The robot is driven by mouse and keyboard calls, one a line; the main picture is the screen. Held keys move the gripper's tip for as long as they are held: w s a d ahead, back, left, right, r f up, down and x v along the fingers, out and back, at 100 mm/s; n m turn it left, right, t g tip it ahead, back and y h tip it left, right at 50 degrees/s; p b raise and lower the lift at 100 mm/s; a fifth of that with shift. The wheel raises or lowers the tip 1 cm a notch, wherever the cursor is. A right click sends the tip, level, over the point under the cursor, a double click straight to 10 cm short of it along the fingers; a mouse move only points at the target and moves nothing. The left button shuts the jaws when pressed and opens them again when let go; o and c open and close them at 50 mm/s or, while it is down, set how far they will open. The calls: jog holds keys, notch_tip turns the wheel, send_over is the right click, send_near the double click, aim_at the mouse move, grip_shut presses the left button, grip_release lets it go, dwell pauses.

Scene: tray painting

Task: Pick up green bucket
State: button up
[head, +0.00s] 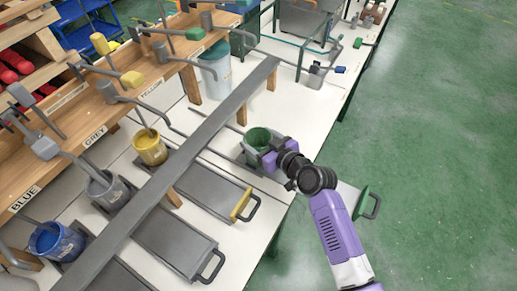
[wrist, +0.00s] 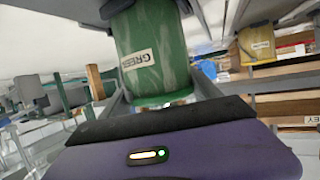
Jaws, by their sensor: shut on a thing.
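The green bucket (head: 258,140) is on the right part of the white table in the head view, just beyond my purple gripper (head: 262,154). In the wrist view the green bucket (wrist: 150,52) fills the upper middle, with a "GREEN" label on its side. The gripper's grey fingers (wrist: 163,95) lie on both sides of the bucket and are shut on it. Whether the bucket's base touches the table is hidden by the gripper and arm.
A yellow bucket (head: 150,148), a grey bucket (head: 107,190) and a blue bucket (head: 57,243) stand by the wooden shelf at left. A long grey bar (head: 165,178) crosses the table. Grey trays (head: 177,243) lie nearby. Green floor (head: 445,150) at right is mostly open.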

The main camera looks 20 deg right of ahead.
jog(key=c, duration=0.7)
jog(key=shift+r, duration=0.1)
grip_shut()
jog(key=shift+r, duration=0.1)
